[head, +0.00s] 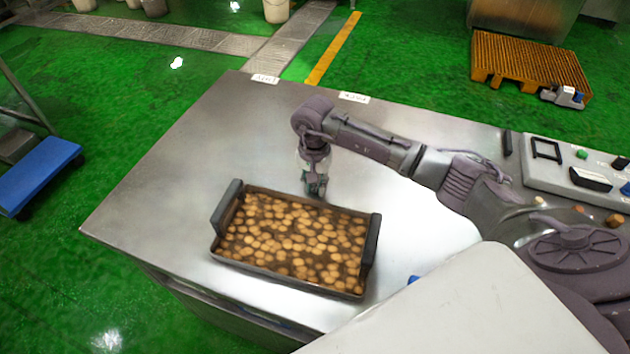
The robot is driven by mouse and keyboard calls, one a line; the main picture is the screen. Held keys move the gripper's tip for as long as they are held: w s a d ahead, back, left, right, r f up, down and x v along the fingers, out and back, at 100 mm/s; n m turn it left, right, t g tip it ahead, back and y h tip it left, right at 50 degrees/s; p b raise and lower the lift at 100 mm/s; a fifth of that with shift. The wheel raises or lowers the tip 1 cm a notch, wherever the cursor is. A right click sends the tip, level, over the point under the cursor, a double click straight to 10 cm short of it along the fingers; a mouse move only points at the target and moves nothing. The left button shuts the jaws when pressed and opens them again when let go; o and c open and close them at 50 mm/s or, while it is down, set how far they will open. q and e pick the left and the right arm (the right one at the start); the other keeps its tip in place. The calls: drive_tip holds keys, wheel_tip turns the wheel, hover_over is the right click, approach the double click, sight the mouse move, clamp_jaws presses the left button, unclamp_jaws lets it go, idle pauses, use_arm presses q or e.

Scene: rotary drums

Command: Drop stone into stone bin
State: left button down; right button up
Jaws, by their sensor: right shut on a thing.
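My right gripper (316,186) points down just beyond the far edge of a dark tray (292,290), above the steel table. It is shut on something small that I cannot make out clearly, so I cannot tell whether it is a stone. The tray has two raised black handles and holds many round tan pieces (290,240) in a brown layer. No stone stands out among them. I cannot identify a stone bin in this view. My left gripper is not in view.
The steel table (170,190) is clear left of the tray. Two white labels (265,78) lie along its far edge. A control panel (580,175) is at the right. A blue cart (40,172) and an orange pallet (530,62) stand on the green floor.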

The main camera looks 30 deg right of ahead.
drive_tip(key=shift+f, duration=0.15)
drive_tip(key=o, duration=0.9)
drive_tip(key=shift+o, duration=0.2)
